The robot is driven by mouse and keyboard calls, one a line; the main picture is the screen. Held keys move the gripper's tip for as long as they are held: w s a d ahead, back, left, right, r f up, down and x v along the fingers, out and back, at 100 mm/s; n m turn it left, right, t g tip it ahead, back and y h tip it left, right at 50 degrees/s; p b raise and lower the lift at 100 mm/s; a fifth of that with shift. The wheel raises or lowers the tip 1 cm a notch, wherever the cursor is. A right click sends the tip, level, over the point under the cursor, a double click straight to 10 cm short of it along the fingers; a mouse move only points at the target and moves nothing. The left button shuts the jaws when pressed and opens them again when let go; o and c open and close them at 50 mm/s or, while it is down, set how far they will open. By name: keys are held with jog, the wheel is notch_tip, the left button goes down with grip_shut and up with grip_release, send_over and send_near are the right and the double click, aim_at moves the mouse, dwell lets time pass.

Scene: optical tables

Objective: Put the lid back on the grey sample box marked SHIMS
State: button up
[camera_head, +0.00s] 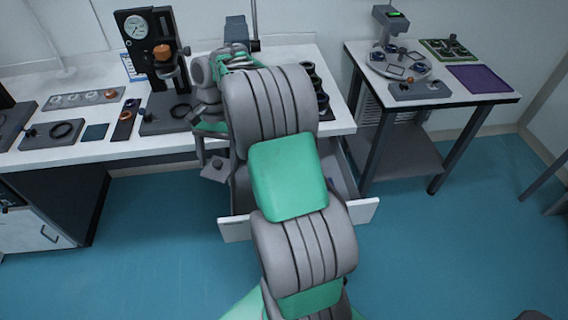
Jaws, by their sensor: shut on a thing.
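My gripper (214,156) points down over the left side of an open drawer, in front of the bench edge. It is shut on a small grey square lid (213,173) with a dark round knob. The lid hangs at about the height of the drawer, left of my arm. I cannot make out the grey box marked SHIMS. My arm covers the middle of the drawer and part of the bench, and no SHIMS marking is readable.
The open drawer (365,208) juts out from the white bench (95,151). A dial gauge stand (150,45), trays and small plates stand on the bench at left. A side table (480,98) with an instrument and a purple mat (481,78) stands at right.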

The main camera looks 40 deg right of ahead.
jog(key=s+d+f+m+t+b, duration=0.1)
jog(key=d+f+m, duration=0.3)
jog(key=d+f, duration=0.2)
jog(key=s+d+f+m+t+b, duration=0.1)
jog(key=d+f+m+b, duration=0.1)
jog(key=d+f+m, duration=0.2)
jog(key=s+d+f+m+t+b, duration=0.1)
jog(key=d+f+m, duration=0.3)
jog(key=d+f, duration=0.4)
jog(key=shift+s+d+f+b, duration=0.2)
jog(key=shift+s+d+b, duration=0.1)
jog(key=shift+d, duration=0.25)
jog(key=shift+s+d+f+b, duration=0.15)
jog(key=shift+s+d+f, duration=0.1)
jog(key=shift+d, duration=0.3)
jog(key=shift+f, duration=0.75)
jog(key=shift+r+p, duration=0.15)
jog(key=shift+p, duration=0.25)
grip_shut()
jog(key=shift+s+a+p, duration=0.2)
jog(key=shift+s+p, duration=0.2)
jog(key=shift+s, duration=0.1)
